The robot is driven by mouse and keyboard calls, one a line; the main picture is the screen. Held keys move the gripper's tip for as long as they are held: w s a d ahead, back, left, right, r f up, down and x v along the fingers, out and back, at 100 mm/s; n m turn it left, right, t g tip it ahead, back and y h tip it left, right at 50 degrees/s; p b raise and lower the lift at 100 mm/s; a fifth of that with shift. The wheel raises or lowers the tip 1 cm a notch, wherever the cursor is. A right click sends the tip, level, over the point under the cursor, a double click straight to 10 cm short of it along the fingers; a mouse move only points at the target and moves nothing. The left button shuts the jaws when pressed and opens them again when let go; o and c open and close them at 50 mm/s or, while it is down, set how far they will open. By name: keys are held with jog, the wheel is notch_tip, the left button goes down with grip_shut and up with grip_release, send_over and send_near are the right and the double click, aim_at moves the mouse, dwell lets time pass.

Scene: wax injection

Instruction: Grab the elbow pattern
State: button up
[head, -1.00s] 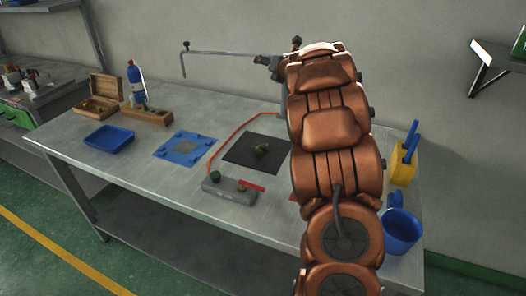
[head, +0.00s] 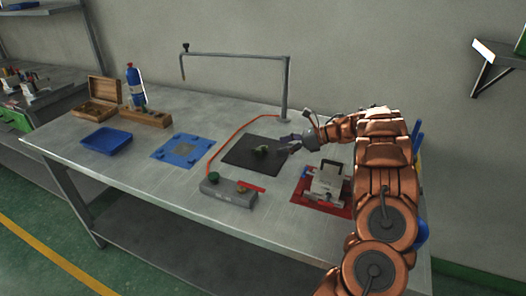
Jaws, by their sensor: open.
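The elbow pattern (head: 261,152) is a small dark green piece lying on the black mat (head: 242,161) in the middle of the table. My gripper (head: 286,145) is open and close to the right of the elbow pattern, over the mat's right part. Its fingers point left towards the piece. I cannot tell whether a fingertip touches it.
A grey metal block device (head: 326,182) stands on a red mat just right of the black mat. A grey control box (head: 228,193) with a green button lies in front. A post with a horizontal arm (head: 286,85) rises behind. A blue mat (head: 165,148) and blue tray (head: 107,139) are left.

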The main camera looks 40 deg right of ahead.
aim_at(262, 148)
jog(key=shift+p+x, duration=0.35)
jog(key=shift+x, duration=0.85)
jog(key=w+a+p, duration=0.2)
jog(key=w+a, duration=0.1)
jog(key=shift+w+f, duration=0.15)
jog(key=shift+f, duration=0.2)
jog(key=shift+w+a+f, duration=0.2)
jog(key=shift+w+f, duration=0.05)
jog(key=shift+c, duration=0.2)
jog(key=c, duration=0.9)
jog(key=shift+c, duration=0.2)
